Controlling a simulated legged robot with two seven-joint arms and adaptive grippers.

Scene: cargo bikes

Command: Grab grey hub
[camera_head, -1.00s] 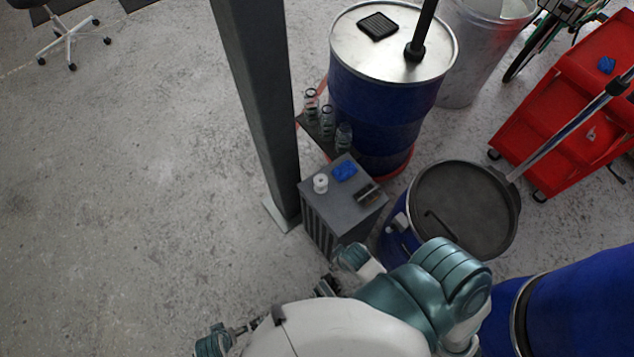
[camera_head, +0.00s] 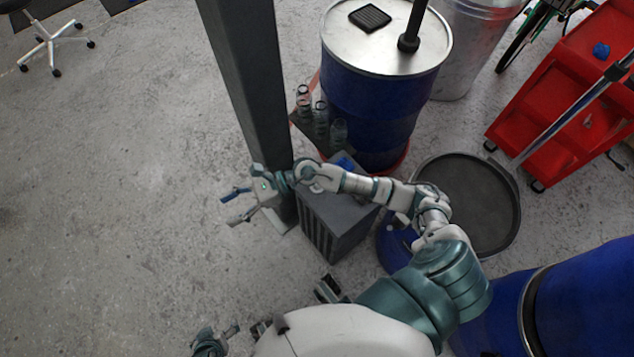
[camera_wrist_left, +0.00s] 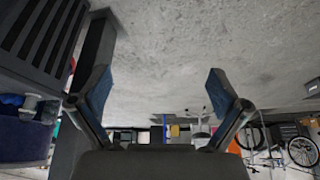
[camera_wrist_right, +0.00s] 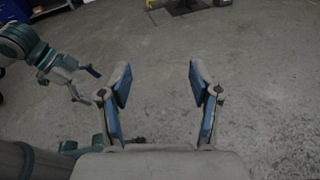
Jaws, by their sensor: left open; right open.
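I cannot make out a grey hub for certain. The grey cabinet (camera_head: 345,232) stands beside the post, with a blue item (camera_head: 345,162) on its top; my right arm crosses over the cabinet and hides the small things that showed there before. My right gripper (camera_head: 228,208) is open and empty, left of the post and cabinet. It shows open in its wrist view (camera_wrist_right: 158,78), over bare floor. My left gripper (camera_head: 234,330) is low at the bottom edge; its wrist view (camera_wrist_left: 160,92) shows it open and empty.
A dark post (camera_head: 245,90) rises left of the cabinet. Glass bottles (camera_head: 321,120) and a blue drum (camera_head: 372,100) stand behind it. A dark-lidded bin (camera_head: 470,205) and red cart (camera_head: 560,110) are right. Floor on the left is free.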

